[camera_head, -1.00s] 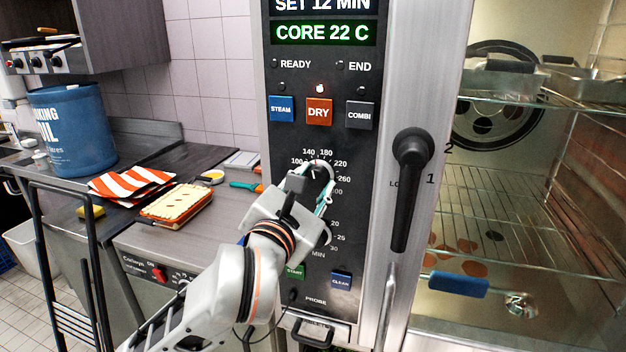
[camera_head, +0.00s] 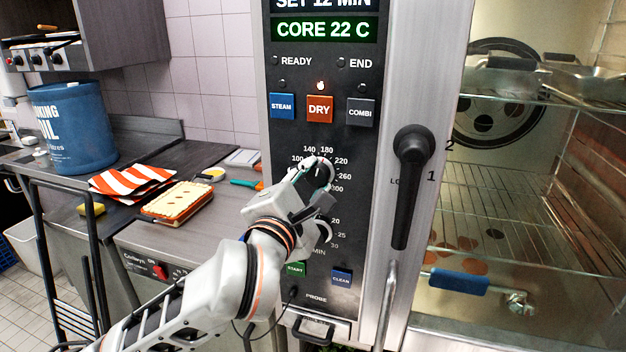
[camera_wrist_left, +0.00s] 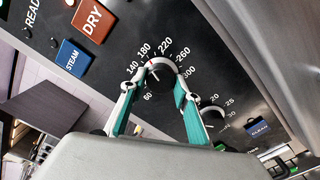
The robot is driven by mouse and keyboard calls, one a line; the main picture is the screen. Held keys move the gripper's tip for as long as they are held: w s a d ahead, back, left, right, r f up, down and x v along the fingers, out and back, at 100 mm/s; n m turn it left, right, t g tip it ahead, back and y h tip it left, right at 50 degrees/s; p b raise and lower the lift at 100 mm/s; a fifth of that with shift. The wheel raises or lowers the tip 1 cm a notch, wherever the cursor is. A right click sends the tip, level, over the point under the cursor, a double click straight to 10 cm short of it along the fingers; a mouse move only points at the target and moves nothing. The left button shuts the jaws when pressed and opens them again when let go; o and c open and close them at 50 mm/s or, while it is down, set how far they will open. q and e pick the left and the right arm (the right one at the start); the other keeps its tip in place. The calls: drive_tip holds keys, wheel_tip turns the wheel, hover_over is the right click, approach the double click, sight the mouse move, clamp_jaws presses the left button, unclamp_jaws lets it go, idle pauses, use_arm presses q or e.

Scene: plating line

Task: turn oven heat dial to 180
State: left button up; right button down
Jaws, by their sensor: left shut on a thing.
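The oven heat dial (camera_head: 322,170) is a round dark knob with a pale rim on the black oven panel, ringed by white numbers from 60 to 300. My left gripper (camera_head: 312,176) is shut on it. In the wrist view the two teal-lined fingers (camera_wrist_left: 158,98) lie on either side of the heat dial (camera_wrist_left: 161,77). The fingers hide part of the scale. My right gripper is not in view.
A second dial (camera_head: 322,232), marked in minutes, sits just below, partly behind my gripper. STEAM, DRY (camera_head: 319,109) and COMBI buttons are above, with the lamp over DRY lit. The black door handle (camera_head: 408,190) stands to the right. A counter with a blue tub (camera_head: 72,130) is left.

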use_arm(q)
drive_tip(key=o, duration=1.1)
drive_tip(key=v, duration=0.7)
drive_tip(key=shift+s, duration=0.25)
